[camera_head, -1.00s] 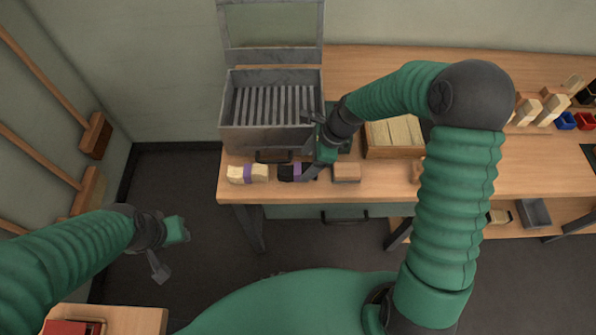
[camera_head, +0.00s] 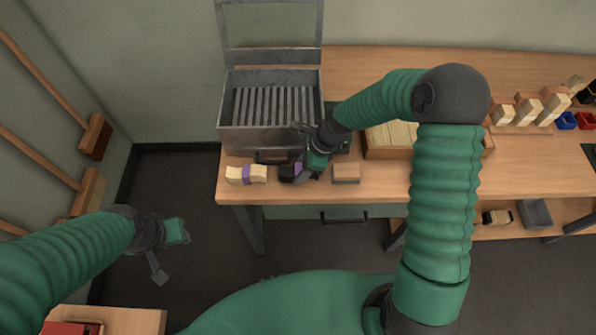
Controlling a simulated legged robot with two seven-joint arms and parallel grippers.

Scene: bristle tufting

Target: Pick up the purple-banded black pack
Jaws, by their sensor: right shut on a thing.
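The purple-banded black pack (camera_head: 287,172) sits at the front edge of the workbench, below the grey metal box. My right gripper (camera_head: 299,170) reaches it from the upper right and is shut on it, covering part of the pack and its purple band. I cannot tell whether the pack is clear of the bench top. My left gripper (camera_head: 168,254) is over the dark floor at the left, away from the bench, with its fingers apart and empty.
A cream pack with a purple band (camera_head: 246,175) lies just left of the black pack. A wooden block (camera_head: 346,173) lies to its right. Behind stands the open metal box (camera_head: 230,139) with slats. A wooden tray (camera_head: 377,154) is further right.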

